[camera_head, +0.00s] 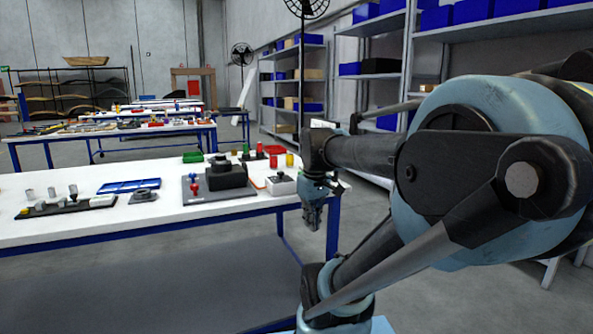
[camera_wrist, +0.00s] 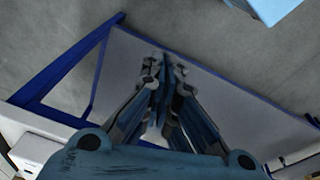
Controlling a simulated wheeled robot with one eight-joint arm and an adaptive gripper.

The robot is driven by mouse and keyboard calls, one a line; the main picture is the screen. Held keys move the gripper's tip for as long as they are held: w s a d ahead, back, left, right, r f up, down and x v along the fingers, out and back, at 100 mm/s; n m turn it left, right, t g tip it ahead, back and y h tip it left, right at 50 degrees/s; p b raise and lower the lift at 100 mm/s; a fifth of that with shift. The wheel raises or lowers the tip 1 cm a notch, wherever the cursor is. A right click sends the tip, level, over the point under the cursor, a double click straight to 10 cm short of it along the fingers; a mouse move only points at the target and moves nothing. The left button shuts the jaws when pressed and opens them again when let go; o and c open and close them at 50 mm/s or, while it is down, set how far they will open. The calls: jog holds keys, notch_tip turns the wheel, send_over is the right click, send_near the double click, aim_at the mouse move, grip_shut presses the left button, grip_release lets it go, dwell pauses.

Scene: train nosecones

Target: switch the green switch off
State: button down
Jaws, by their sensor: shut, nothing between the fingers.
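I cannot pick out a green switch for certain. A small green upright piece (camera_head: 245,149) stands near the back right of the white worktable (camera_head: 120,226), too small to tell what it is. A light grey box (camera_head: 283,184) sits near the table's right end; its top details are unclear. My gripper (camera_head: 312,222) hangs pointing down beside the table's right front edge, apart from these things. In the wrist view my gripper (camera_wrist: 165,68) is shut and empty, over the floor and the table's blue frame. No switch shows clearly there.
A dark block on a grey plate (camera_head: 225,176), a blue tray (camera_head: 128,186), a green bin (camera_head: 193,156) and a red tray (camera_head: 274,150) are on the table. Shelves (camera_head: 380,78) stand behind at right. The floor (camera_head: 400,290) is open in front at right.

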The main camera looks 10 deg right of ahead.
jog(key=w+d+r+n+g, duration=0.1)
jog(key=w+r+n, duration=0.6)
jog(key=w+r, duration=0.4)
jog(key=w+r+n, duration=0.8)
jog(key=w+r, duration=0.3)
jog(key=w, duration=0.5)
jog(key=shift+w+d+r+n+g, duration=0.3)
jog(key=shift+w+d+r+g, duration=0.05)
jog(key=shift+d+g, duration=0.05)
jog(key=shift+f, duration=0.1)
notch_tip(320, 180, down, 14)
jog(key=shift+r, duration=0.1)
